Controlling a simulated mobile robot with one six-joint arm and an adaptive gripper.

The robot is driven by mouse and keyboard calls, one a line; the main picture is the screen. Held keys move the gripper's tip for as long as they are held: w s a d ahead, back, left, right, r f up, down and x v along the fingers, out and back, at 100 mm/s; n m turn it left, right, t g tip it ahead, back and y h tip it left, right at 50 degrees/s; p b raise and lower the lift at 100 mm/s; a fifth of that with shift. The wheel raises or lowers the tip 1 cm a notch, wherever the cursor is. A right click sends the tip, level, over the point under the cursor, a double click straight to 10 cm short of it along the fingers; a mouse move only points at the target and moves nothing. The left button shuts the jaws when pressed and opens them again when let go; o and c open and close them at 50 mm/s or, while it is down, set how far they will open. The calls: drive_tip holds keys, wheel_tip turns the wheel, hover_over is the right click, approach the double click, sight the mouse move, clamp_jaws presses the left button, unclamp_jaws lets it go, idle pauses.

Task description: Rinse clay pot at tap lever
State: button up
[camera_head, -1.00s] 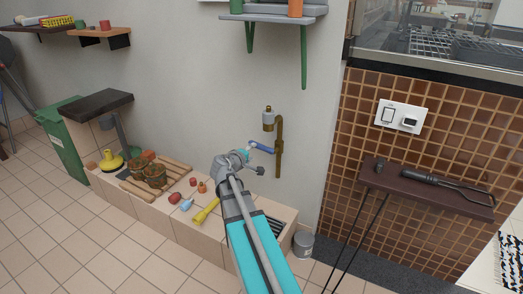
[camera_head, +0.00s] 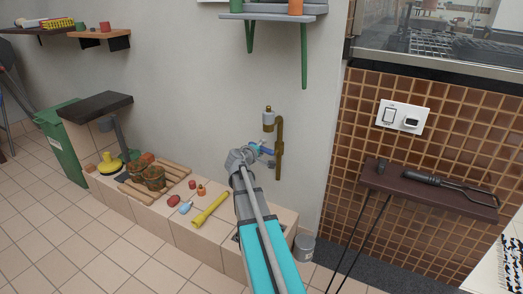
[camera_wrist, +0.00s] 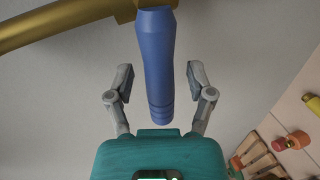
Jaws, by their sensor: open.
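The tap's blue lever (camera_wrist: 154,60) fills the middle of the wrist view, and its end shows in the head view (camera_head: 267,150). My gripper (camera_wrist: 157,84) is open, with one finger on each side of the lever and a gap visible on both sides. In the head view my gripper (camera_head: 256,148) is at the brass tap pipe (camera_head: 279,150) on the wall. Brown pots (camera_head: 154,178) stand on a wooden slatted rack on the low tiled ledge. A small orange pot (camera_head: 201,190) stands right of the rack. I cannot tell which is the clay pot.
A yellow tube-like object (camera_head: 211,208) and a small blue item (camera_head: 186,208) lie on the tiled ledge (camera_head: 175,225). My arm hides part of the basin grate (camera_head: 236,238). A metal bucket (camera_head: 304,247) stands right of the ledge. A dark shelf (camera_head: 430,190) is farther right.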

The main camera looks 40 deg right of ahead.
clamp_jaws()
drive_tip(key=shift+s+r+m+t+p, duration=0.1)
drive_tip(key=shift+r+m+t+p, duration=0.2)
drive_tip(key=shift+r+m+p, duration=0.35)
drive_tip(key=shift+f, duration=0.15)
unclamp_jaws()
drive_tip(key=shift+f+b, duration=0.15)
drive_tip(key=shift+b, duration=0.2)
